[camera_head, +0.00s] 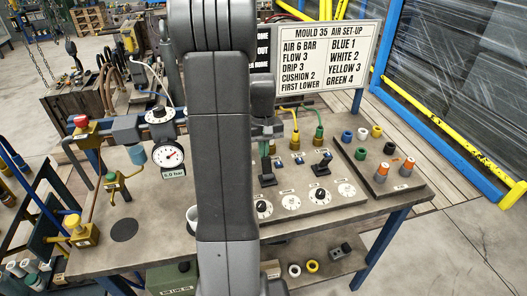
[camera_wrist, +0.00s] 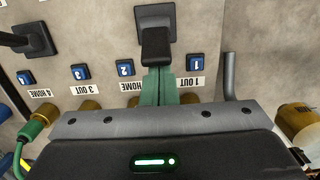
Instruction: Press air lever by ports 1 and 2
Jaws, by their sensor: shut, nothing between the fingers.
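The air lever (camera_wrist: 155,18) by ports 1 and 2 is black, with its handle pointing down the wrist view. In the head view the lever (camera_head: 267,179) stands on the panel just right of my arm. My gripper (camera_wrist: 159,70) has green fingers, shut and empty. Their tips are at the handle's end; I cannot tell whether they touch it. In the head view my gripper (camera_head: 265,149) is above that lever and partly hidden by my arm. Blue number tags for port 1 (camera_wrist: 193,62) and port 2 (camera_wrist: 125,68) sit either side of the fingers.
A second black lever (camera_head: 321,165) stands to the right, by ports 3 and 4. Yellow (camera_head: 295,138) and green (camera_head: 319,132) hoses rise behind the panel. A pressure gauge (camera_head: 170,155) is left of my arm. A set-up sign (camera_head: 326,57) stands behind. Dials (camera_head: 291,202) lie in front.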

